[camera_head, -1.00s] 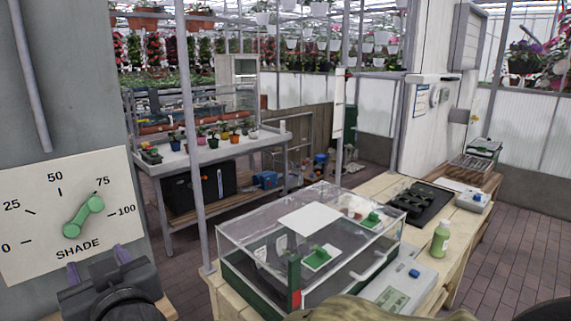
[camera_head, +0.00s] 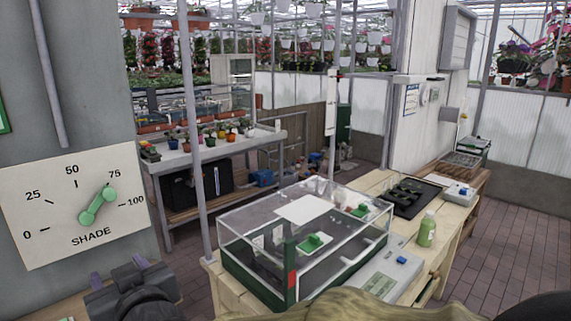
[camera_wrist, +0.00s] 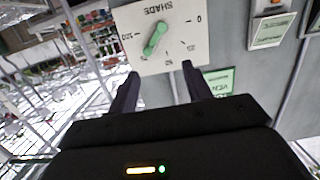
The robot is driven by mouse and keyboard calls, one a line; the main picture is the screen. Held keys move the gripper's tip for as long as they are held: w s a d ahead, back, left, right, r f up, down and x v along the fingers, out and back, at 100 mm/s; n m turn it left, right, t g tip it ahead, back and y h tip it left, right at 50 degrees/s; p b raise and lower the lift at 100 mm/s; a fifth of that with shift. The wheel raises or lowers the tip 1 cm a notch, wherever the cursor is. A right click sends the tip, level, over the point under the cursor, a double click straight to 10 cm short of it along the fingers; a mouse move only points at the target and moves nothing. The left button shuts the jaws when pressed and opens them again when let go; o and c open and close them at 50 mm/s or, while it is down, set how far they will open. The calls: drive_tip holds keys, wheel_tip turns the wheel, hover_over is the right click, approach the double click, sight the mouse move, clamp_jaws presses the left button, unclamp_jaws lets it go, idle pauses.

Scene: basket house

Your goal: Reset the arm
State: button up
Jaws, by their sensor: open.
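My gripper (camera_head: 120,275) is at the lower left in the head view, below and in front of the shade dial panel (camera_head: 40,205). In the wrist view its two dark fingers (camera_wrist: 159,92) are spread apart with nothing between them, and they point toward the panel. The green dial knob (camera_head: 97,205) on the panel points close to 75; it also shows in the wrist view (camera_wrist: 156,38). The fingertips are apart from the knob.
A wooden bench on the right holds a clear-walled case (camera_head: 300,245), a green bottle (camera_head: 427,230) and a black tray (camera_head: 412,197). A metal post (camera_head: 193,130) stands beside the panel. Brick floor (camera_head: 510,245) is open at the right.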

drive_tip(key=w+d+f+m+g+h+p, duration=0.1)
drive_tip(key=w+d+f+h+p, duration=0.15)
drive_tip(key=d, duration=0.45)
drive_tip(key=w+d+f+m+g+h+p, duration=0.1)
drive_tip(key=w+d+f+m+h+p, duration=0.2)
drive_tip(key=d, duration=0.5)
drive_tip(key=w+d+f+g+h+p, duration=0.1)
drive_tip(key=w+d+f+g+h, duration=0.1)
drive_tip(key=d+f, duration=0.4)
drive_tip(key=s+d+f+m+g+h+p, duration=0.1)
drive_tip(key=s+d, duration=0.3)
drive_tip(key=d, duration=0.6)
drive_tip(key=s+d+f+m+g+h+p, duration=0.2)
drive_tip(key=s+d+m+g+h, duration=0.1)
drive_tip(key=d, duration=0.7)
drive_tip(key=shift+s+f+m+g, duration=0.4)
drive_tip(key=shift+s+g, duration=0.2)
drive_tip(key=shift+s, duration=0.4)
drive_tip(key=c, duration=0.3)
drive_tip(key=shift+d, duration=0.1)
